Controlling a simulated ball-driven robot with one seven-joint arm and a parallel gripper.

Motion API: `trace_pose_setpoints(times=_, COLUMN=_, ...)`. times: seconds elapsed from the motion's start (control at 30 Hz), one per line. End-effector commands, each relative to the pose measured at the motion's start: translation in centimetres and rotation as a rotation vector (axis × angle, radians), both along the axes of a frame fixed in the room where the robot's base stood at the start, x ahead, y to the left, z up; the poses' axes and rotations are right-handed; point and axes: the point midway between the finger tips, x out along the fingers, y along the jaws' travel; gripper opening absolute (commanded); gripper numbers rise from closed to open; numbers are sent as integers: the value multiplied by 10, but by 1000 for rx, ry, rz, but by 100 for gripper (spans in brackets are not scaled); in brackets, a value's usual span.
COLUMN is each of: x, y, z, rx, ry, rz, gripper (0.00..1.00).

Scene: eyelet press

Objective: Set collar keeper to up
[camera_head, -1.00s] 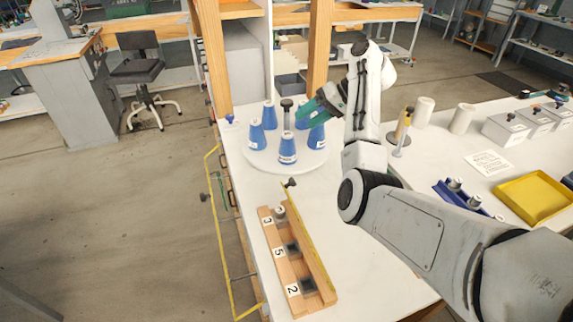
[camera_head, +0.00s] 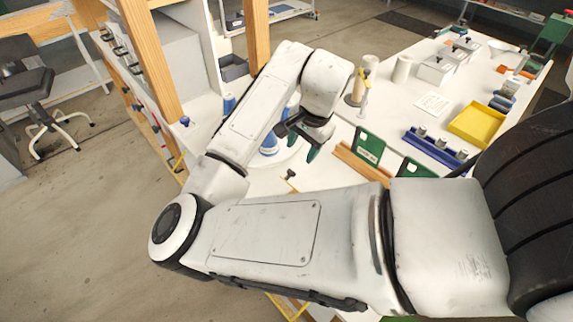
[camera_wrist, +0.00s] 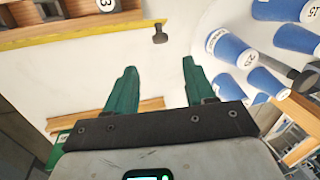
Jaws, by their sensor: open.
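A small dark knob on a short stem (camera_head: 290,175) stands on the white bench in the head view. It also shows at the top centre of the wrist view (camera_wrist: 159,35). I cannot tell for sure that it is the collar keeper, or which way it is set. My gripper (camera_head: 298,142) has green fingers and is open and empty above the bench, beyond the knob in the head view. In the wrist view the fingers (camera_wrist: 159,66) are apart, and the knob appears ahead of the gap between them. No contact with it shows.
Blue numbered cones (camera_wrist: 230,48) stand on a round white plate right of my fingers in the wrist view. A wooden rail with green panels (camera_head: 368,145) lies right of my gripper. A blue rack (camera_head: 435,147) and yellow tray (camera_head: 478,127) are farther right.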

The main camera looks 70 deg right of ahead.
Motion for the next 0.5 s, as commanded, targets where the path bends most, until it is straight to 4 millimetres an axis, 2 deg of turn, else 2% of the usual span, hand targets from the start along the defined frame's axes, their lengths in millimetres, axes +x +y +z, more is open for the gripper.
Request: trace_pose_setpoints(times=0.5, x=18, y=-6, z=-81, rx=1, ry=0, rz=5, gripper=54)
